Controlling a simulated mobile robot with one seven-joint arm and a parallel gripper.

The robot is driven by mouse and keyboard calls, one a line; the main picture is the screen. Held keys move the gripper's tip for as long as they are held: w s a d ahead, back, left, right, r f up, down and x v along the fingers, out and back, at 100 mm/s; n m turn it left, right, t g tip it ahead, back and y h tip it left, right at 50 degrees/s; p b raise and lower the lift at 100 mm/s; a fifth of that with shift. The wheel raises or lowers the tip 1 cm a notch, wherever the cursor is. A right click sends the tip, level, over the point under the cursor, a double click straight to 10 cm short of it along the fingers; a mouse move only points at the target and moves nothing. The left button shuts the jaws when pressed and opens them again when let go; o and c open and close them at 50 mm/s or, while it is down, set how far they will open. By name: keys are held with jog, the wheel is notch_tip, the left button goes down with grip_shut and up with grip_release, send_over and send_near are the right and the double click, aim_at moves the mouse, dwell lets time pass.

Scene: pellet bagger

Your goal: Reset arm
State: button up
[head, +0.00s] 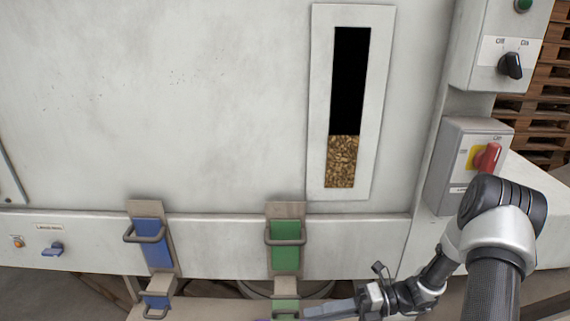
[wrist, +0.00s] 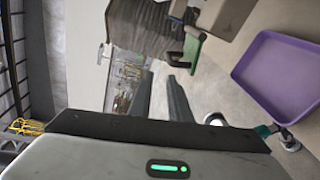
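My gripper (head: 308,311) is at the bottom of the head view, with my arm reaching in from the lower right. Its fingers point left, close to the lower part of the green latch (head: 286,245). I cannot tell from the head view whether they touch it. In the wrist view my gripper (wrist: 160,76) shows two dark fingers with a gap between them and nothing held. A green part (wrist: 190,50) shows beyond the fingers there.
A blue latch (head: 151,243) is left of the green one. A window (head: 343,165) shows pellets in its lower part. A red switch (head: 488,158) and a black knob (head: 511,65) are at the right. A purple tray (wrist: 240,75) lies at the right in the wrist view.

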jog(key=s+d+r+n+t+h+p, duration=0.1)
jog(key=s+r+n+h, duration=0.3)
jog(key=r+n, duration=0.7)
jog(key=s+d+r+n+t+h+p, duration=0.2)
jog(key=r+n+h, duration=0.5)
jog(key=r+n, duration=0.4)
jog(key=s+d+r+n+t+h+p, duration=0.1)
jog(key=s+r+n+t+h, duration=0.3)
jog(key=r+n, duration=0.7)
jog(key=shift+s+d+r+h+p, duration=0.2)
jog(key=shift+s+h+p, duration=0.4)
jog(key=shift+s, duration=0.65)
